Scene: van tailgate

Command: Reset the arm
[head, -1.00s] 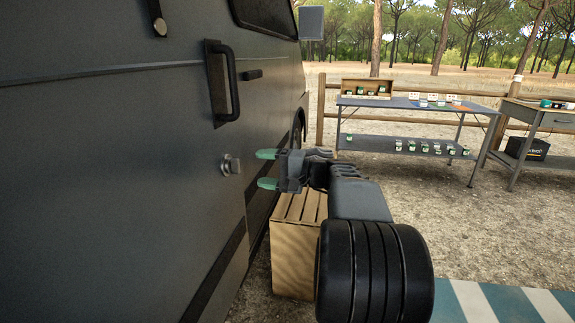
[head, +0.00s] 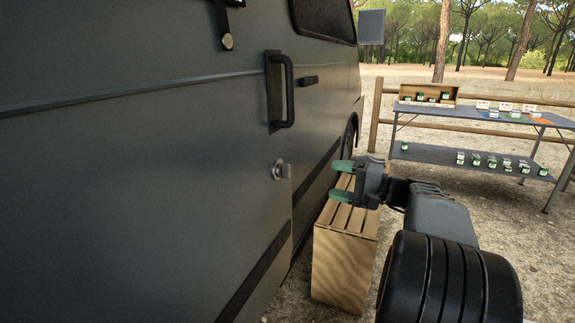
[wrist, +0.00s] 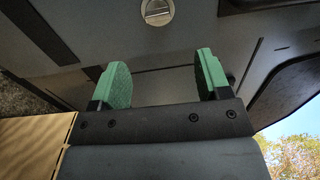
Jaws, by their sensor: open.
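My gripper (head: 342,181) is open and empty, with its two green fingertips apart and pointing toward the van's side. It is in free air to the right of the round metal lock (head: 281,170) on the dark grey van (head: 150,140). In the wrist view my gripper (wrist: 163,84) shows its two green fingers with nothing between them. The lock (wrist: 157,11) shows beyond the fingers at the top of that view.
A slatted wooden crate (head: 340,265) stands on the ground below my gripper, close to the van. A black handle (head: 280,92) is above the lock. A grey two-shelf table (head: 470,160) with small boxes stands at the back right, before a wooden fence.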

